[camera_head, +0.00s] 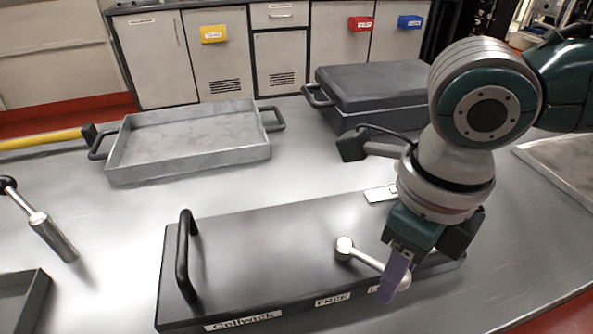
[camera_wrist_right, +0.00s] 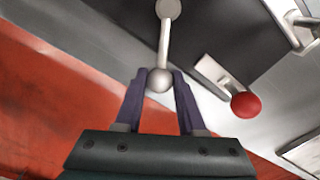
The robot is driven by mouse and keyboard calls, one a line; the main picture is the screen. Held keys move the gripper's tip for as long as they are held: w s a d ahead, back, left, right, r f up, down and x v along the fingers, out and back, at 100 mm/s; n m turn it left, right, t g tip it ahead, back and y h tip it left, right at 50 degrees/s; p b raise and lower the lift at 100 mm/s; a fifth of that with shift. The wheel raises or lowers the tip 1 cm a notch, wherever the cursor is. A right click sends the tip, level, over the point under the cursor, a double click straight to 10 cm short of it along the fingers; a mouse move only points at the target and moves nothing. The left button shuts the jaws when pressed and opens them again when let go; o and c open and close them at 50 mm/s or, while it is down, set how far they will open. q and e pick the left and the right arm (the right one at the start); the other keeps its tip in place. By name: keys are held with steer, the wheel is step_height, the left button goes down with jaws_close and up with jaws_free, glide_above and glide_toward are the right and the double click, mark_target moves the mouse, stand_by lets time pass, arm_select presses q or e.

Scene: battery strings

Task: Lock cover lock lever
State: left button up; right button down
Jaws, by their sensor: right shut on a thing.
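The dark cover (camera_head: 260,250) lies on the metal table in front of me, with a black bar handle (camera_head: 183,255) at its left end and a "Cellwick" label on its front edge. A silver lock lever (camera_head: 360,257) is mounted on its top, its arm running from a round pivot toward lower right. My right gripper (camera_head: 396,275) is shut on the lever's end. In the right wrist view, the purple fingers (camera_wrist_right: 158,92) are either side of the lever's silver ball knob (camera_wrist_right: 159,80). My left gripper is not in view.
A grey tray (camera_head: 190,170) stands behind the cover, and a closed dark case (camera_head: 375,90) stands behind at right. A metal rod-shaped tool (camera_head: 50,235) is at left. The right wrist view shows a red ball knob (camera_wrist_right: 246,104) beside the lever.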

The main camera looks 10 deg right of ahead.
steer(key=shift+d, duration=0.1)
steer(key=shift+w+d+n, duration=0.2)
steer(key=shift+d+n, duration=0.05)
steer(key=shift+n, duration=0.25)
steer(key=c, duration=0.6)
jaws_free()
steer(key=shift+o, duration=0.2)
step_height(320, 180, up, 7)
steer(key=p, duration=0.7)
steer(key=shift+r, duration=0.1)
